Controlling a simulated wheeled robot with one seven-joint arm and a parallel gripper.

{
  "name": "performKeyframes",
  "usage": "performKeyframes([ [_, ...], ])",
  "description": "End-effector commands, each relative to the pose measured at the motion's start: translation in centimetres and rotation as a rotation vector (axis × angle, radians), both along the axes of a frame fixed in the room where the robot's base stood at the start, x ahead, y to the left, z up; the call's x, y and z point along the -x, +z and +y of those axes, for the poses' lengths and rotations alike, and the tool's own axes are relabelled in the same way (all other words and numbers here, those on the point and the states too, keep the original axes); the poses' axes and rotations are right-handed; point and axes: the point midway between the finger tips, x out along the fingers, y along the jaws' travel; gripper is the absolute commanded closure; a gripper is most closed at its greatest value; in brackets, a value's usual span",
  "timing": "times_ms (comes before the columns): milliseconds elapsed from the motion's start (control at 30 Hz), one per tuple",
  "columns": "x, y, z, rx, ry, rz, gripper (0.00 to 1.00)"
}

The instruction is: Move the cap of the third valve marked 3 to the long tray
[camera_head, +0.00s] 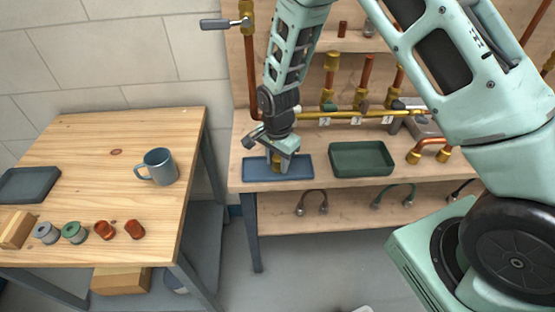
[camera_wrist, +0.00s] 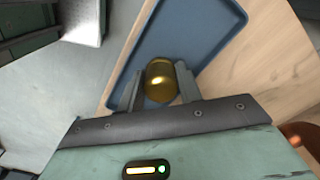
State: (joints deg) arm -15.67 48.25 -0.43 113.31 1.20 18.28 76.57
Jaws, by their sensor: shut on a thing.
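My gripper (camera_head: 277,158) is shut on a brass cap (camera_wrist: 160,78), which shows between the two fingers in the wrist view. The cap (camera_head: 276,166) is also partly visible below my gripper in the head view. The long blue tray (camera_head: 301,167) lies on the bench under my gripper, and its floor and rim (camera_wrist: 232,12) show behind the cap in the wrist view. I cannot tell whether the cap touches the tray floor. The number labels (camera_head: 387,120) sit below a brass pipe (camera_head: 345,113) on the back; their digits are too small to read surely.
A green tray (camera_head: 362,172) stands right of the blue tray. Copper and brass pipework (camera_head: 366,75) rises behind. The wooden table (camera_head: 110,135) at left holds a mug (camera_head: 160,165), a dark tray (camera_head: 28,183) and several small parts. Hoses (camera_head: 311,194) lie on the lower shelf.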

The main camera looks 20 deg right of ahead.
Motion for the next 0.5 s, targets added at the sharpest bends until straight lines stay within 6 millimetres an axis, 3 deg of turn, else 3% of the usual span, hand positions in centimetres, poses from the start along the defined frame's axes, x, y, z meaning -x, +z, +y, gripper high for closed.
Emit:
performKeyframes([
  [100, 0.0, -0.34, -0.01, 0.0, 0.0, 0.0, 0.89],
  [133, 0.0, -0.35, -0.01, 0.0, 0.0, 0.0, 0.62],
  [200, 0.0, -0.26, -0.01, 0.0, 0.0, 0.0, 0.43],
  [500, 0.0, -0.09, -0.01, 0.0, 0.0, 0.0, 0.43],
])
